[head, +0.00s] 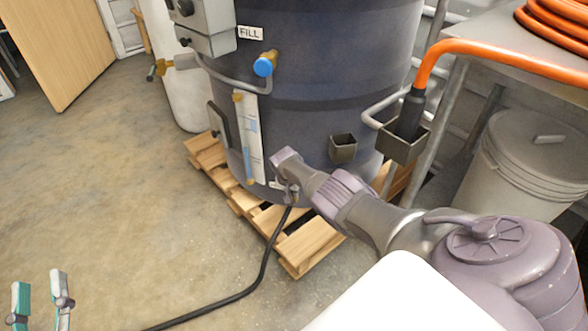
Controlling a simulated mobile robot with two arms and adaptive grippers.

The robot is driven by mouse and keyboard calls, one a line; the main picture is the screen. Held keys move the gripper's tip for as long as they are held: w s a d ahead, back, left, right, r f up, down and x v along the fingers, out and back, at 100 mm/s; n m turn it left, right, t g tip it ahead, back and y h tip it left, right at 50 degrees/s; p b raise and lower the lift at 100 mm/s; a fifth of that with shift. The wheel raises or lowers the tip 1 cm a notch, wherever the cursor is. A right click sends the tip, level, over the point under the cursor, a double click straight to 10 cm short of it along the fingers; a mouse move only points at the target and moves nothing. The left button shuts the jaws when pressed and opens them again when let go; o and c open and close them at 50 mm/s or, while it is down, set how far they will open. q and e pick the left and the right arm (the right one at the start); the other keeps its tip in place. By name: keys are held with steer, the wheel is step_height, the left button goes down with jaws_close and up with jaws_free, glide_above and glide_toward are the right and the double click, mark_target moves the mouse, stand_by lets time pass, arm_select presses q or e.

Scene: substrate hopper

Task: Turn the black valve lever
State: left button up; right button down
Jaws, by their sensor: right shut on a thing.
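My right gripper (287,190) reaches in from the right to the foot of the dark blue tank (320,90). It is shut on the black valve lever, which is mostly hidden by the gripper, so its angle cannot be told. A black hose (264,270) runs from just below the gripper down to the floor. My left gripper (40,300) is at the bottom left edge, over bare floor, with its two teal-and-grey fingers apart. It is empty and far from the tank.
The tank stands on a wooden pallet (308,245). A blue-capped fitting (265,65) and a pale sight gauge (250,135) are on its front. An orange hose (480,48) and a lidded bucket (520,160) are on the right. The left floor is clear.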

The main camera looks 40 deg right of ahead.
steer(key=shift+a, duration=0.1)
stand_by(0.4)
steer(key=c, duration=1.2)
jaws_free()
steer(key=shift+w+f, duration=0.1)
steer(key=shift+v, duration=6.05)
steer(key=shift+w, duration=0.1)
